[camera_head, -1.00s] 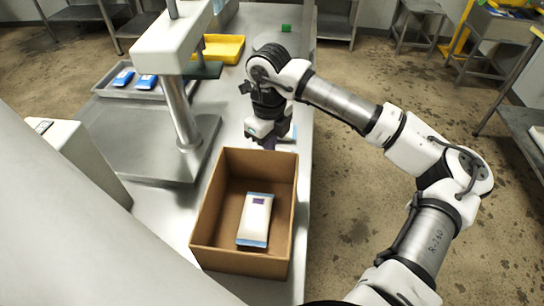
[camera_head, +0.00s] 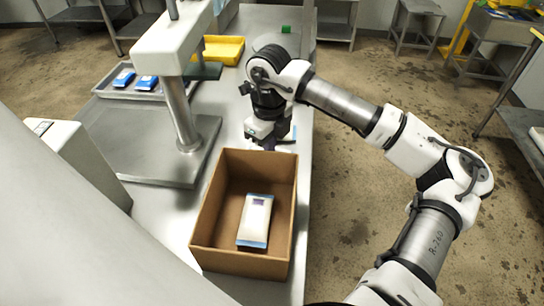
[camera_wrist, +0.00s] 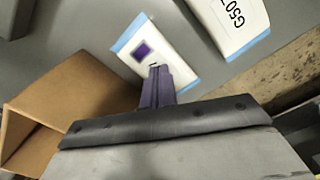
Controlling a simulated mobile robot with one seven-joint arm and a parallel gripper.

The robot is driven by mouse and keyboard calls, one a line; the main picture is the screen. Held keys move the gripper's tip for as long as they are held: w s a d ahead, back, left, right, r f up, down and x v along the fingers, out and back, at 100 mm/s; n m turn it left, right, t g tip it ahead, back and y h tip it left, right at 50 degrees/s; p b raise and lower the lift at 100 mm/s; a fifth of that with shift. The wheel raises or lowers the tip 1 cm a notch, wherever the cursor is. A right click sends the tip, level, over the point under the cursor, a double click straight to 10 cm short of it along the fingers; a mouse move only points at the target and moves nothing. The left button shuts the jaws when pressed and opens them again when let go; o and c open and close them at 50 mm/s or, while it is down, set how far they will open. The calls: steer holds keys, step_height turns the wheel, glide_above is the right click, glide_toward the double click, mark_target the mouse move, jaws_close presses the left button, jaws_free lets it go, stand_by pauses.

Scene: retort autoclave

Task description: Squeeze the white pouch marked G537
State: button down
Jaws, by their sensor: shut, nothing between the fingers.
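My gripper (camera_wrist: 157,70) is shut with nothing between its purple fingers.
An open cardboard box (camera_head: 208,212) stands near the bench's right edge, holding a white pouch (camera_head: 255,222). It also shows at the left of the wrist view (camera_wrist: 75,90). A metal press column (camera_head: 182,115) stands left. Blue pouches (camera_head: 146,82) lie on a tray behind, near a yellow bin (camera_head: 222,50).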

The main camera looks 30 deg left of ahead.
steer(key=shift+s+f, duration=0.15)
steer(key=shift+f, duration=0.15)
step_height(320, 180, up, 8)
steer(key=p, duration=0.3)
steer(key=shift+r+p, duration=0.15)
steer(key=shift+p, duration=0.25)
steer(key=shift+w, duration=0.2)
stand_by(0.3)
